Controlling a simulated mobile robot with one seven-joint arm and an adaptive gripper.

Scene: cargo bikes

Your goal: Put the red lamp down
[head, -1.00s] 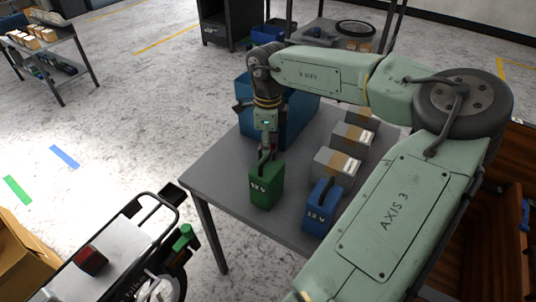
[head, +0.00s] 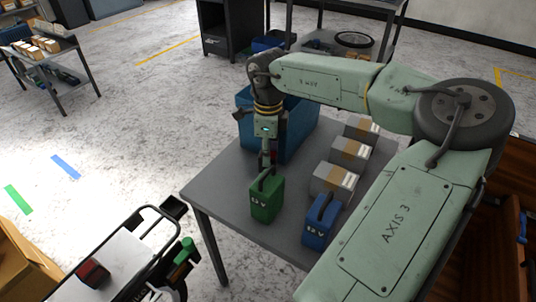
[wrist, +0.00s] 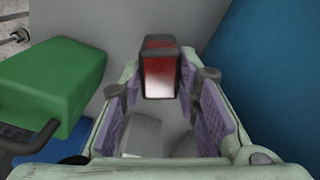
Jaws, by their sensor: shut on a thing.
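A red lamp (wrist: 160,72) with a dark frame sits between the purple-padded fingertips of my gripper (wrist: 160,88) in the wrist view. The gripper is shut on it, over the grey table (head: 218,178). In the head view my gripper (head: 267,158) points down just behind the green battery (head: 265,202), in front of the blue crate (head: 300,130). The lamp is mostly hidden there. I cannot tell whether it touches the table. In the wrist view the green battery (wrist: 60,85) is to the left and a blue surface (wrist: 265,80) to the right.
A blue battery (head: 319,222) and several grey boxes with tan tape (head: 335,183) stand on the table's right side. A cargo bike (head: 130,250) with another red block (head: 93,272) on it is at the lower left. The table's left corner is bare.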

